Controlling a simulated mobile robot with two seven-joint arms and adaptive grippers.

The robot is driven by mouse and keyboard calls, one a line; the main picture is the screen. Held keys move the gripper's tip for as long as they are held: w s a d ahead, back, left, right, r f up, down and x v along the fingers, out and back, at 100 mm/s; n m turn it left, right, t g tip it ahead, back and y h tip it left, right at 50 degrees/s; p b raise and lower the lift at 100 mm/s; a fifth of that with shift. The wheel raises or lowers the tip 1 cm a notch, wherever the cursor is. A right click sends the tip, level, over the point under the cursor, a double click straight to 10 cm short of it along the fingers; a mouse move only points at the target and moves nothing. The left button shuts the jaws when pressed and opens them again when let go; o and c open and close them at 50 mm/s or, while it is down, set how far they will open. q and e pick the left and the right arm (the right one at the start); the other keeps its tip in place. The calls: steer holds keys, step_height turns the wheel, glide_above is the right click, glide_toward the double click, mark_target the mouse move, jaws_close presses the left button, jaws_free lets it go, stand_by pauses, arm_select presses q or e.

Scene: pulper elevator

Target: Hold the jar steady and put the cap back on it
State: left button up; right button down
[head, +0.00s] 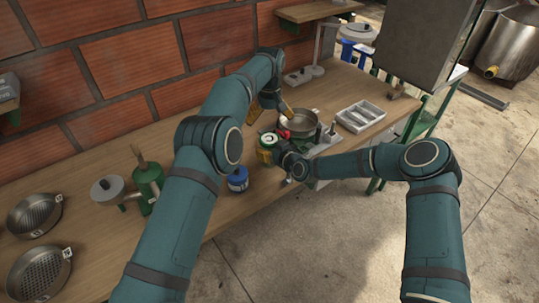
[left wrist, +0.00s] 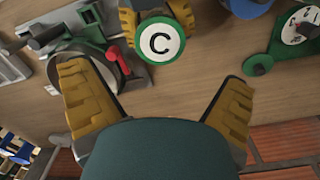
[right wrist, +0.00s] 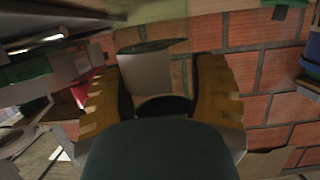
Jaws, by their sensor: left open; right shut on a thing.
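The jar (right wrist: 145,75) is held upright between the yellow fingers of my right gripper (right wrist: 160,85), which is shut on it. A round cap (left wrist: 160,43) with a green rim and a white top marked C sits at the jar's top; I cannot tell whether it is fully seated. The cap also shows in the head view (head: 268,139). My left gripper (left wrist: 155,78) is open and empty, its fingers spread above the table, apart from the cap. The lower jar is mostly hidden by my right fingers in the head view.
A green clamp-like device with a red lever (head: 284,134) stands close beside the jar. A metal pan (head: 298,122) and a grey compartment tray (head: 360,116) lie to the right.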

mark_target(269, 138)
arm_select(q)
steer(key=shift+f, duration=4.05)
steer(key=c, duration=1.3)
steer(key=shift+m, duration=1.6)
steer(key=shift+c, duration=0.2)
steer(key=o, duration=1.3)
steer(key=shift+c, duration=0.2)
steer(key=shift+r, duration=0.1)
